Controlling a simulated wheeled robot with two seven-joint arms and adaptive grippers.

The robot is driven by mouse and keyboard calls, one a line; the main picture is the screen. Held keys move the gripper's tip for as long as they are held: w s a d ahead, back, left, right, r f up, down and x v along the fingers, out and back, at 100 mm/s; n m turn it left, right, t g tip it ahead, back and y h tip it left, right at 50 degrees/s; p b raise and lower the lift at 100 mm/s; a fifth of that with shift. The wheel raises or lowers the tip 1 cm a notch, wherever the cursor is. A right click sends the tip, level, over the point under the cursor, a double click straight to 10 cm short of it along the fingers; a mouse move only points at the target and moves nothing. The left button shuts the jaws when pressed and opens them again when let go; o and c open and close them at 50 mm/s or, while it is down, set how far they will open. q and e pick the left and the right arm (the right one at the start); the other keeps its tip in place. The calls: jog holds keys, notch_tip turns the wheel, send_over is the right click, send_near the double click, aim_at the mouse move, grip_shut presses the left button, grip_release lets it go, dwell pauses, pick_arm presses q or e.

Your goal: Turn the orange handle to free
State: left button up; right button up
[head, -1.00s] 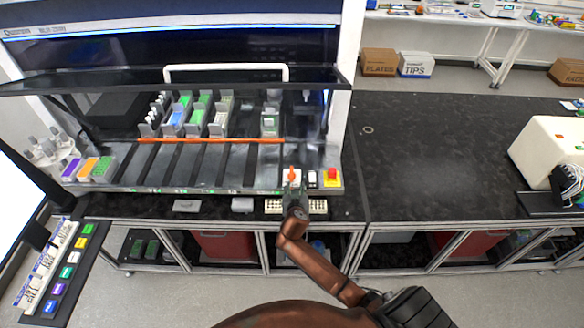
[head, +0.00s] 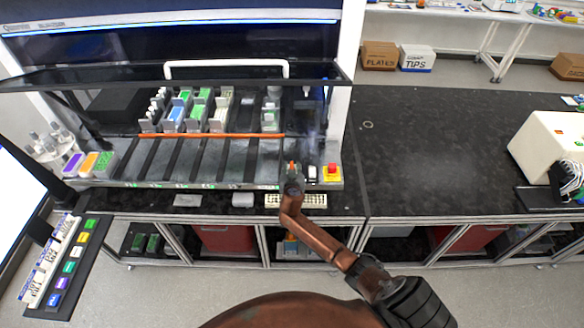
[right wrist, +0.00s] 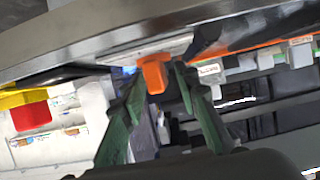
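The orange handle (head: 292,167) is at the front right of the machine's deck, just past my right gripper (head: 293,180). The gripper hides most of the handle's mount in the head view. In the right wrist view the orange handle (right wrist: 154,74) lies between the two green fingertips of my right gripper (right wrist: 157,78). The fingers stand apart, one on each side, with a small gap showing; firm contact cannot be seen. My left gripper is not in view.
A red button on a yellow base (head: 332,170) and a small white switch (head: 312,173) sit just right of the handle. An orange bar (head: 210,136) crosses the deck behind. The raised hood's white bar (head: 226,64) is above. The black bench (head: 430,150) at right is largely clear.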

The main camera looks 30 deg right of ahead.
jog(key=shift+c, duration=0.6)
grip_shut()
